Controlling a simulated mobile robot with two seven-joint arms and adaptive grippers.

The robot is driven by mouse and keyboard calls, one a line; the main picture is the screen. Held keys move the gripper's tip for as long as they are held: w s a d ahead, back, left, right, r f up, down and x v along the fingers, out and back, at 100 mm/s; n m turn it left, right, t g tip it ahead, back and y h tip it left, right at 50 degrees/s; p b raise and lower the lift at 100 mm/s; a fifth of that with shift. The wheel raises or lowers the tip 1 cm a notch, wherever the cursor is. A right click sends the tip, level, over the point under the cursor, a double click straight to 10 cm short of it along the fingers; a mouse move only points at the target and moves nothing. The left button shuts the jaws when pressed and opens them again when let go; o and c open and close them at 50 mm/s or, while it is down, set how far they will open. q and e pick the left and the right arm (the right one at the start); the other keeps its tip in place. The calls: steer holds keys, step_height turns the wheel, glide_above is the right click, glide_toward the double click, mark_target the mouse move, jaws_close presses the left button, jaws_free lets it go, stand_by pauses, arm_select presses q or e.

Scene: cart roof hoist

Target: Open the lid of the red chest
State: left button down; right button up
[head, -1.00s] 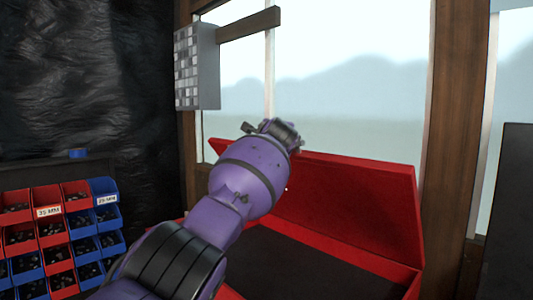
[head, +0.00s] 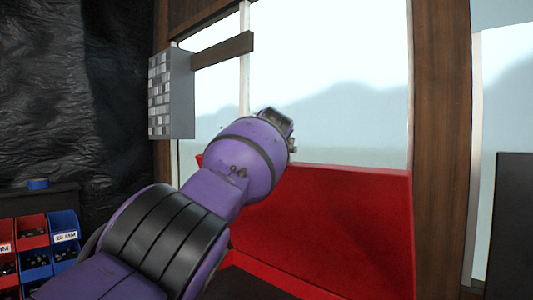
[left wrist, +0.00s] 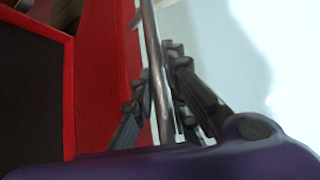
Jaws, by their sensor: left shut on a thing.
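The red chest's lid (head: 325,225) stands raised, nearly upright, in front of the window. The red chest (left wrist: 69,100) is open, with its dark inside showing in the left wrist view. My left gripper (head: 278,125) is at the lid's top edge, partly hidden by my own wrist in the head view. In the left wrist view its fingers (left wrist: 158,72) are closed around a grey metal bar, the lid's handle (left wrist: 156,60), beside the red lid. My right gripper is not in view.
Blue and red parts bins (head: 35,245) stand at the lower left. A grey box (head: 172,95) hangs on the wall by the window. A wooden post (head: 442,150) rises right of the lid, and a dark panel (head: 513,220) stands at the far right.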

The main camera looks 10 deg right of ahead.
arm_select(q)
steer(key=shift+d+r, duration=0.1)
steer(key=shift+d, duration=0.1)
steer(key=shift+w, duration=0.1)
steer(key=c, duration=1.7)
jaws_free()
steer(key=shift+c, duration=0.2)
steer(key=v, duration=1.2)
